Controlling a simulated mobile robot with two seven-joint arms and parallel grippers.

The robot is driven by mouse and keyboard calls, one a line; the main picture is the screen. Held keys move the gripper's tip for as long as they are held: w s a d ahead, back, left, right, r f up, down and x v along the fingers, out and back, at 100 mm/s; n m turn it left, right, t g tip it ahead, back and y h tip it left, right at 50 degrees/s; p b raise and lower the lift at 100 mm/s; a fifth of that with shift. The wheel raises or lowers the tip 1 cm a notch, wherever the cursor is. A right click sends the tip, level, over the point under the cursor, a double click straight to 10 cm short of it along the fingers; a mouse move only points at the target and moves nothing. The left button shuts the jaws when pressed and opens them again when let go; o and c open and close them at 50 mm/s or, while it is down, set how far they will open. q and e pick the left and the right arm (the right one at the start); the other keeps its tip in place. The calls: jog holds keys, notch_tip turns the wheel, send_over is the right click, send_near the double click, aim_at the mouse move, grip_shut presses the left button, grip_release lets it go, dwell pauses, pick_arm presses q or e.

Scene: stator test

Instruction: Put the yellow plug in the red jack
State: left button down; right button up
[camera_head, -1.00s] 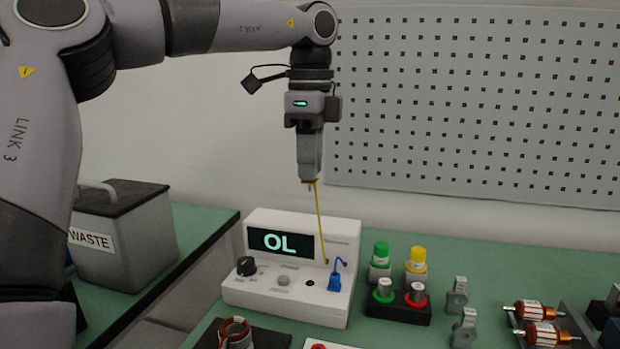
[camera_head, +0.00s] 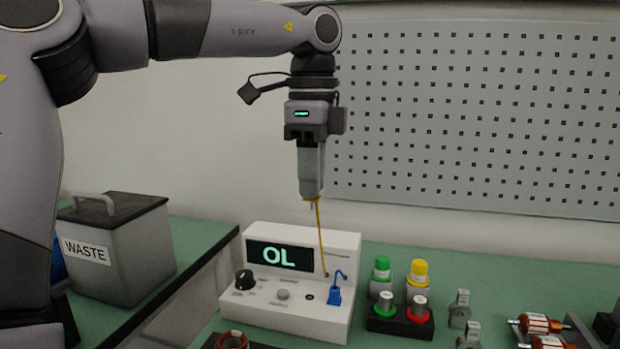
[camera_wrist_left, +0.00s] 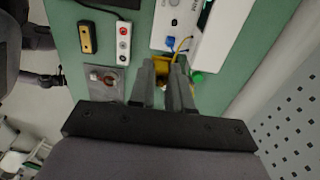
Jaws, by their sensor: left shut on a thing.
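My left gripper (camera_head: 311,196) points down above the white meter (camera_head: 300,314) and is shut on the yellow plug (camera_head: 313,201). Only a small part of the plug shows below the fingertips. Its yellow lead hangs down to the meter's face. In the left wrist view, the yellow plug (camera_wrist_left: 161,67) shows between the fingers. A red-ringed post (camera_head: 418,315) with a white top stands on a black block to the right of the meter, well apart from the plug. I cannot tell whether this is the red jack. My right gripper is not in view.
A blue plug (camera_head: 335,296) sits in the meter, whose display reads OL. A green-ringed post (camera_head: 385,308) stands beside the red one. Green-capped (camera_head: 382,268) and yellow-capped (camera_head: 419,272) pieces stand behind. A white strip with red round parts (camera_wrist_left: 124,35) lies in the wrist view.

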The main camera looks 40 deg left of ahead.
pick_arm(q)
jog(key=s+d+b, duration=0.1)
jog(key=s+d, duration=0.5)
jog(key=d, duration=0.1)
jog(key=shift+s+d, duration=0.2)
jog(key=shift+d, duration=0.05)
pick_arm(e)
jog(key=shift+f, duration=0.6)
pick_arm(q)
jog(key=shift+f, duration=0.1)
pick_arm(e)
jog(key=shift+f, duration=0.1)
pick_arm(q)
jog(key=shift+f+b, duration=6.9)
jog(key=shift+f, duration=2.45)
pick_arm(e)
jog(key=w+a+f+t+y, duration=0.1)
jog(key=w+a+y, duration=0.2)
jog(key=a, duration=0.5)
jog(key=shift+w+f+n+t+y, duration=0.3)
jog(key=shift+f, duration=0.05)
pick_arm(q)
jog(key=shift+f+b, duration=0.45)
jog(key=shift+f, duration=0.45)
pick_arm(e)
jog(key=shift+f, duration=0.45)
pick_arm(q)
jog(key=shift+f, duration=0.3)
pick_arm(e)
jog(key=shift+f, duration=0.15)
